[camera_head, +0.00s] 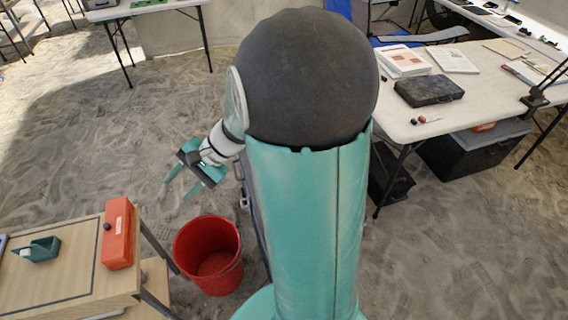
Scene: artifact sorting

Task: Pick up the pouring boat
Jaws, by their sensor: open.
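A small teal vessel (40,249) with a pale thing at its left end sits on the wooden table at the left. It looks like the pouring boat, but it is too small to be sure. My gripper (179,190) has two teal fingers. They are spread apart with nothing between them. The gripper hangs over the sand, to the right of and beyond the wooden table, well apart from the teal vessel.
An orange box (118,233) stands at the right edge of the wooden table (70,283). A red bucket (208,256) is on the sand beside it. A white table (455,112) with books and a black case (429,91) stands at the right.

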